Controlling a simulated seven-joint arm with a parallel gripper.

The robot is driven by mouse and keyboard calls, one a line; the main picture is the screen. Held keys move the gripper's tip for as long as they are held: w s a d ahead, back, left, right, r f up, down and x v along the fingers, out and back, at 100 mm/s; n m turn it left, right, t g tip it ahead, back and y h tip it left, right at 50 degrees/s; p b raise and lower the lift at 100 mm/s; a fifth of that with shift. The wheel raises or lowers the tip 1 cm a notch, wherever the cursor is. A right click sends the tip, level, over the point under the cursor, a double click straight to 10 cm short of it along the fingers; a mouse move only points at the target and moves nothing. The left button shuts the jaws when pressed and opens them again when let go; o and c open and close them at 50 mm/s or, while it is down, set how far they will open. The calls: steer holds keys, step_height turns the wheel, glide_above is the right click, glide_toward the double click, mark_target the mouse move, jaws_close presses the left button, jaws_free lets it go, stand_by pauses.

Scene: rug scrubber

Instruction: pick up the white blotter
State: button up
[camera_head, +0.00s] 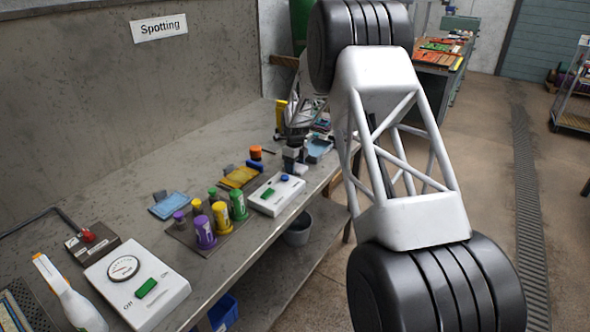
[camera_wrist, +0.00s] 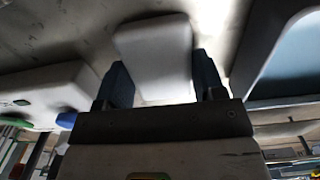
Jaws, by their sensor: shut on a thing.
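The white blotter (camera_wrist: 153,52) is a pale, rounded block in the upper middle of the wrist view. My gripper (camera_wrist: 160,76) has one dark finger on each side of it and is shut on it. In the head view my gripper (camera_head: 294,150) is over the far part of the bench, behind the white button box. The white blotter cannot be clearly made out there. Whether it touches the bench is not clear.
The white button box (camera_head: 276,194) stands close in front of my gripper. A blue tray-like thing (camera_head: 318,148) lies to its right; a blue-faced slab (camera_wrist: 288,55) fills the wrist view's right. Several coloured bottles (camera_head: 205,232) and a gauge box (camera_head: 135,285) stand nearer.

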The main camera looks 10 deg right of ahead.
steer(key=shift+r, duration=0.2)
step_height(320, 180, up, 10)
steer(key=shift+f, duration=0.15)
stand_by(0.6)
stand_by(0.4)
